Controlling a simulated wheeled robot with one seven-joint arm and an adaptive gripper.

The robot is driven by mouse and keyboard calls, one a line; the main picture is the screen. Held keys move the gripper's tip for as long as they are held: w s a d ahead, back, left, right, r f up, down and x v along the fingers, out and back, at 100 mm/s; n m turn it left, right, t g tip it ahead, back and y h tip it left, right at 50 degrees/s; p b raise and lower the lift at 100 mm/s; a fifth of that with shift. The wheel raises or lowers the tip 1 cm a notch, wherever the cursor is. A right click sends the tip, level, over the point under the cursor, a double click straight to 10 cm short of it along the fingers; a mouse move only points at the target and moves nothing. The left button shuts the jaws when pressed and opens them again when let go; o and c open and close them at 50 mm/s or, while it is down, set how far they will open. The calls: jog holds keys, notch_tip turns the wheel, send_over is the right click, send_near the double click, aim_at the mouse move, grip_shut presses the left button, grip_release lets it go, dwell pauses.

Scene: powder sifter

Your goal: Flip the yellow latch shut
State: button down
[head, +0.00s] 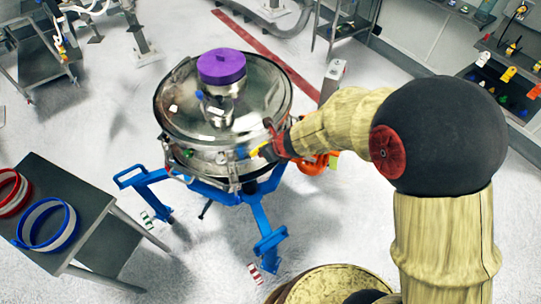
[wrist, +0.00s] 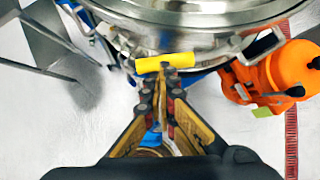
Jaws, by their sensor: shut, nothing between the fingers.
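The powder sifter (head: 180,105) is a round steel drum with a shiny lid and a purple cap (head: 221,66), on a blue frame. The yellow latch (wrist: 165,63) shows in the wrist view as a short yellow bar near the drum's lower rim, just beyond my fingertips. In the head view the latch (head: 258,149) is a small yellow patch at the drum's right front. My gripper (wrist: 165,85) is shut and empty, its tips close to the latch; I cannot tell whether they touch. In the head view my gripper (head: 268,143) partly hides the latch area.
An orange motor-like unit (wrist: 285,72) sits right of my gripper, close to the drum. A dark table (head: 95,195) at the left holds a red ring (head: 12,190) and a blue ring (head: 45,225). Blue frame legs (head: 268,240) spread below. The floor in front is mostly clear.

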jog(key=shift+w+a, duration=0.35)
jog(key=shift+a, duration=0.3)
jog(key=shift+d, duration=0.1)
